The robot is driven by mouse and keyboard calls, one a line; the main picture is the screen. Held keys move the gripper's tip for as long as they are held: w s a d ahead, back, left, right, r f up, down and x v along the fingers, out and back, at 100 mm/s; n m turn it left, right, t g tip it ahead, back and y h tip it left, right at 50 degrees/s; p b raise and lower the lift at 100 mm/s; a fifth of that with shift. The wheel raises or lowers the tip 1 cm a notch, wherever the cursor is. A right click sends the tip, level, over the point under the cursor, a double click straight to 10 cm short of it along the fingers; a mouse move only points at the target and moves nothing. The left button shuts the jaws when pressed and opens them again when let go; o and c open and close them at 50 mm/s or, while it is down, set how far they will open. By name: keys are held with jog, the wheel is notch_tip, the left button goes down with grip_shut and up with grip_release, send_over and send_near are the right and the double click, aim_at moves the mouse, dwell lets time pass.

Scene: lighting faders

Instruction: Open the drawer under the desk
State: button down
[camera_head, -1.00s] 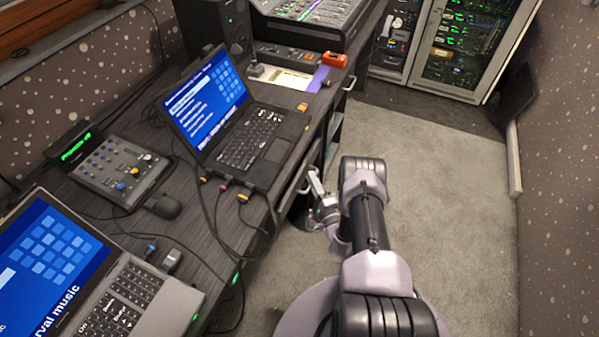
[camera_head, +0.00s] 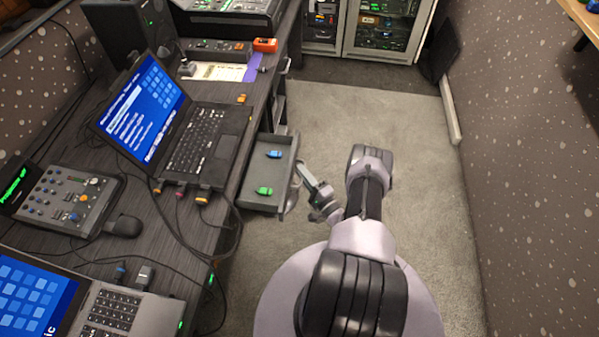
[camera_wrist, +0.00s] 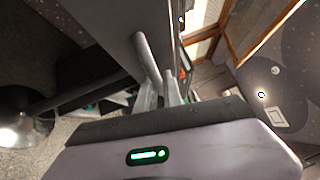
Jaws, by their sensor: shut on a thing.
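The grey drawer (camera_head: 262,176) under the desk (camera_head: 222,232) stands pulled out to the right, its inside visible from above. A blue object (camera_head: 274,154) and a green object (camera_head: 264,191) lie in it. My gripper (camera_head: 301,166) is at the drawer's front, on the aisle side. In the wrist view my gripper's fingers (camera_wrist: 162,92) are shut on the drawer's bar handle (camera_wrist: 147,58), in front of the grey drawer front (camera_wrist: 165,25). The exact finger contact is partly hidden in the head view.
On the desk are an open laptop (camera_head: 205,140), a second laptop (camera_head: 110,310), a small mixer (camera_head: 62,198) and hanging cables. Free grey carpet (camera_head: 330,115) lies to the right and beyond. A rack (camera_head: 385,30) stands at the far end, a speckled wall at right.

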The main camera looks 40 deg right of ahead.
jog(key=shift+d+r, duration=0.1)
jog(key=shift+d, duration=0.05)
jog(key=c, duration=1.8)
grip_release()
jog(key=shift+o, duration=0.2)
jog(key=s+a+f+p, duration=0.2)
jog(key=s+p, duration=0.1)
jog(key=s, duration=1.4)
jog(key=shift+a+f, duration=0.2)
